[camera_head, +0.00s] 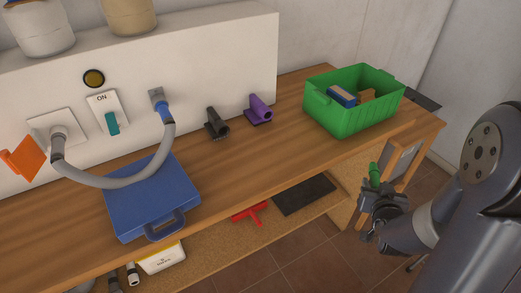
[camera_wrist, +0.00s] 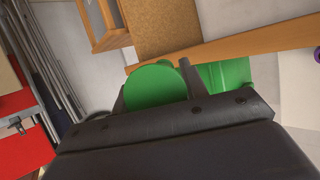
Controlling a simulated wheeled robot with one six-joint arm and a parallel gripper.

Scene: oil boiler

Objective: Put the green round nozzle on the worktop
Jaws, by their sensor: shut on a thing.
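The green round nozzle (camera_head: 374,172) is held in my gripper (camera_head: 376,190) in the head view. In the wrist view its round green face (camera_wrist: 156,86) shows between the two fingers of my gripper (camera_wrist: 152,92). My gripper is shut on it, in front of the worktop's front edge and right of its middle, below the green crate. The wooden worktop (camera_head: 255,155) runs along the wall from lower left to upper right. The nozzle is apart from the worktop. The nozzle's lower part is hidden by the fingers.
A green crate (camera_head: 354,119) holding boxes stands at the worktop's right end. A black nozzle (camera_head: 217,124) and a purple nozzle (camera_head: 260,108) stand near the back. A blue case (camera_head: 150,200) lies at left, a grey hose (camera_head: 110,182) above it. The middle front worktop is clear.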

